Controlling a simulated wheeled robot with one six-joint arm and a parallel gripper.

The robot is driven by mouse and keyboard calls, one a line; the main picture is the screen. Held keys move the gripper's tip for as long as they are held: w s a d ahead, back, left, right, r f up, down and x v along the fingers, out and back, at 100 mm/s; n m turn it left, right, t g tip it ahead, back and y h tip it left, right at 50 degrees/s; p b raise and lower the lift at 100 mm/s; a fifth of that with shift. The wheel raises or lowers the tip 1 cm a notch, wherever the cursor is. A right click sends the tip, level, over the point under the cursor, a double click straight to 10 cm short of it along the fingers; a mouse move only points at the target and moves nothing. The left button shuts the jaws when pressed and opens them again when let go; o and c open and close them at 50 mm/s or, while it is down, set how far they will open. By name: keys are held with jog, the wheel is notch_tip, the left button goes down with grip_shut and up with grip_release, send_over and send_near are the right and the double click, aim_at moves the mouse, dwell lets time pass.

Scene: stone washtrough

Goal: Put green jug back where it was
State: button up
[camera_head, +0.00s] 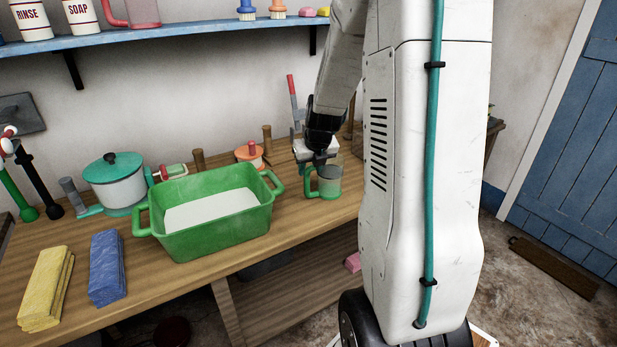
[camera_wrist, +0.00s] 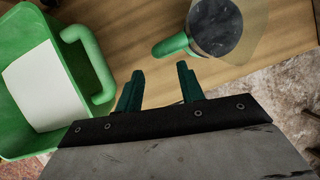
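The green jug (camera_head: 330,181), with a see-through body and a green handle, stands upright on the wooden table, right of the green basin. In the wrist view the jug (camera_wrist: 216,26) is at the top, its handle pointing left and down toward my fingertips. My gripper (camera_head: 317,160) is just above and behind the jug in the head view. In the wrist view my gripper (camera_wrist: 160,76) is open, with only bare wood between its fingers. The jug's handle lies just beyond the fingertips, apart from them in that view.
The green basin (camera_head: 217,236) with a white inside stands close to the left; its handle (camera_wrist: 98,75) is near my left finger. A lidded pot (camera_head: 117,186), an orange-lidded pot (camera_head: 247,156), yellow cloths (camera_head: 45,290) and blue cloths (camera_head: 106,270) share the table. A blue shelf (camera_head: 180,37) hangs above.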

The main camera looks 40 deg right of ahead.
jog(key=s+a+r+n+y, duration=0.1)
jog(key=s+a+r+n, duration=0.25)
jog(key=a+n, duration=0.25)
jog(key=s+a+r+n+g, duration=0.1)
jog(key=s+a+r+n, duration=0.1)
jog(key=a+r+n, duration=0.35)
jog(key=s+a+r+n+y, duration=0.1)
jog(key=s+a+r+n, duration=0.2)
jog(key=a+n, duration=0.4)
jog(key=s+a+r+n+g, duration=0.1)
jog(key=s+a+n, duration=0.4)
jog(key=s+n, duration=0.3)
jog(key=s+a+r+n+g, duration=0.1)
jog(key=s+a+n, duration=0.4)
jog(key=n, duration=0.9)
jog(key=s, duration=0.3)
jog(key=shift+s+r, duration=0.25)
jog(key=shift+s, duration=0.05)
